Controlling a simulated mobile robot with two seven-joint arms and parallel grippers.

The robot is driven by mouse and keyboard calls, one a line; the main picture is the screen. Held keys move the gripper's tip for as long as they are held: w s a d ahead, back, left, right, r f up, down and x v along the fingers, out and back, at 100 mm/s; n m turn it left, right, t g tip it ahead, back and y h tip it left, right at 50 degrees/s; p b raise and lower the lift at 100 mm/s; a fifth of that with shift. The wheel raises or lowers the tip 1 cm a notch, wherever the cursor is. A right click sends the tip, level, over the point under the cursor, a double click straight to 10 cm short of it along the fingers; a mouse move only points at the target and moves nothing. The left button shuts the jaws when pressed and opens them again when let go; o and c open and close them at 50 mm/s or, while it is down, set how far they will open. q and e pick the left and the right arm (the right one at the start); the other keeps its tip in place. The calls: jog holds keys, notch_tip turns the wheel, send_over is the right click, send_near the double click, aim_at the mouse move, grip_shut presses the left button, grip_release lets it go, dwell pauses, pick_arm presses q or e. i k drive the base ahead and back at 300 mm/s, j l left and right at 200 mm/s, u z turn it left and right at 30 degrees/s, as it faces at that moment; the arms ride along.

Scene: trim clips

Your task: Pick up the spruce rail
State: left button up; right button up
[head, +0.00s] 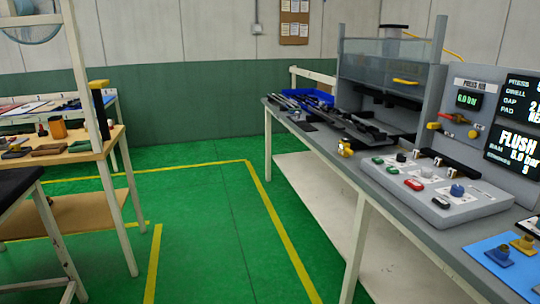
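Several long dark rails or bars (350,124) lie on the far part of the grey bench (404,222) at the right, in the head view. They overlap and are small, and I cannot tell which of them, if any, is the spruce rail. Neither of my grippers is in view.
A blue bin (318,96) stands behind the bars. A wooden table (98,148) with small items is at the left. The green floor (215,225) between is clear.

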aim_at(345, 117)
jog(key=i+z, duration=0.1)
jog(key=i, duration=0.5)
jog(key=i+j, duration=0.15)
jog(key=i, duration=0.45)
jog(key=i+z, duration=0.45)
jog(key=i+j+z, duration=0.2)
jog(key=z, duration=0.2)
jog(key=i+j+z, duration=0.25)
jog(key=z, duration=0.2)
jog(key=i+j+z, duration=0.25)
jog(key=z, duration=0.2)
jog(key=j, duration=0.1)
